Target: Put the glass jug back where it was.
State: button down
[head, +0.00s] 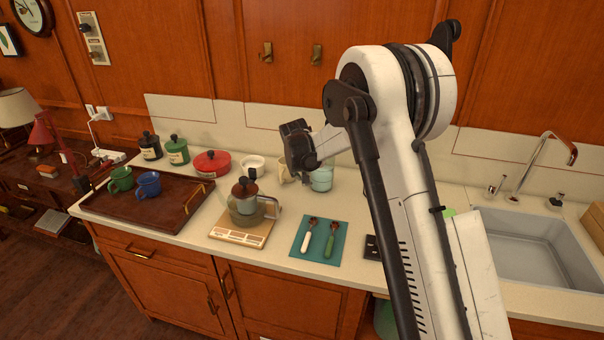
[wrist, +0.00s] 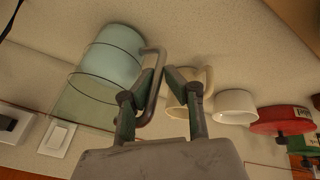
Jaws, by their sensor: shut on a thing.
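The glass jug (head: 321,181) is clear with a pale blue-green lower part. In the head view it is at the back of the counter, partly behind my arm. In the wrist view the jug (wrist: 103,62) is at the left, its handle (wrist: 154,98) reaching between my fingers. My gripper (wrist: 158,78) is shut on that handle. In the head view my gripper (head: 310,165) is left of the jug and its fingertips are hard to make out. I cannot tell whether the jug's base touches the counter.
A lidded pot (head: 243,204) sits on a wooden-edged stand in front. The sink (head: 535,247) is right.

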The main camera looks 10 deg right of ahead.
jog(key=c, duration=1.8)
grip_release()
jog(key=s+d+r+b, duration=0.1)
jog(key=s+r, duration=1.6)
jog(key=r, duration=0.2)
jog(key=s+d+r+m+t+y, duration=0.1)
jog(key=s+d+r, duration=0.1)
jog(key=s, duration=0.9)
jog(key=s+d+r+m, duration=0.1)
jog(key=s+d+r, duration=0.1)
jog(key=s, duration=0.8)
jog(key=shift+m+t+y, duration=0.3)
jog(key=shift+t+y, duration=0.1)
jog(key=shift+t, duration=0.2)
jog(key=s+f, duration=0.1)
jog(key=s, duration=0.3)
jog(key=s+f, duration=0.2)
jog(key=s, duration=0.2)
jog(key=s+f, duration=0.1)
jog(key=s, duration=0.3)
jog(key=shift+s+d+f, duration=0.15)
jog(key=shift+s+f, duration=0.1)
jog(key=shift+f, duration=0.15)
